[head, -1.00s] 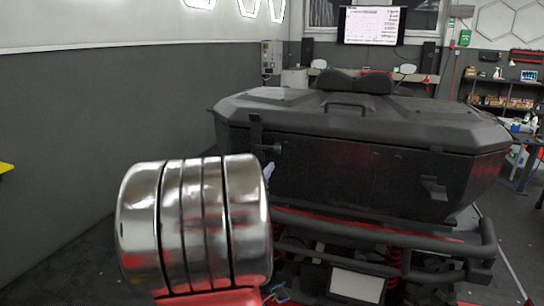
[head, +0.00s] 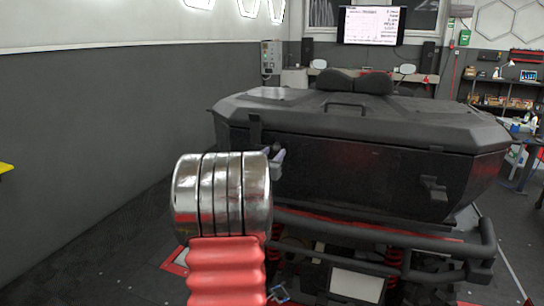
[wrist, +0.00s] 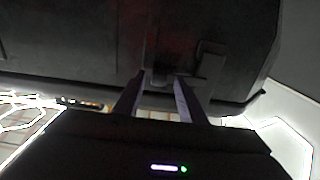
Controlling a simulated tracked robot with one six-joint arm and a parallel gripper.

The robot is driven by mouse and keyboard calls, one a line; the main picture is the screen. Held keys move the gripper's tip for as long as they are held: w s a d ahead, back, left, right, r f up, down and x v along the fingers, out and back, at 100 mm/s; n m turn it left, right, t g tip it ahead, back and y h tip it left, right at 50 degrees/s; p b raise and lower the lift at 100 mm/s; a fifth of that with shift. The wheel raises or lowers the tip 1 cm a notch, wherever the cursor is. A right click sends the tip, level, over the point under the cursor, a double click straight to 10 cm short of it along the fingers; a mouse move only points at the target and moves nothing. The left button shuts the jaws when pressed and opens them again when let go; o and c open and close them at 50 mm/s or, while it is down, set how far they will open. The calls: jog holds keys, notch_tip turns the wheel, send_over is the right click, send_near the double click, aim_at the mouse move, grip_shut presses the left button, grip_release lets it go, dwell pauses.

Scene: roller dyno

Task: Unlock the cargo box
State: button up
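The cargo box (head: 350,165) is a large black lidded case on the back of a vehicle, with its lid down. Its front has a left latch (head: 255,130) and a right latch (head: 433,188). My gripper (head: 278,157) is at the left latch, and my arm hides part of that area. In the wrist view, which looks upside down, the two fingers of my gripper (wrist: 161,78) are apart. A small dark latch part (wrist: 160,72) shows between or just beyond their tips; contact is unclear. A dark strap (wrist: 210,62) is just right of the fingers.
A tubular bumper (head: 380,232) with red springs runs below the box. A grey wall (head: 90,120) stands to the left. A workbench (head: 525,140) and shelves are at the right. Dark floor is open at the left.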

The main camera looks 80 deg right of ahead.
jog(key=shift+c, duration=0.6)
grip_shut()
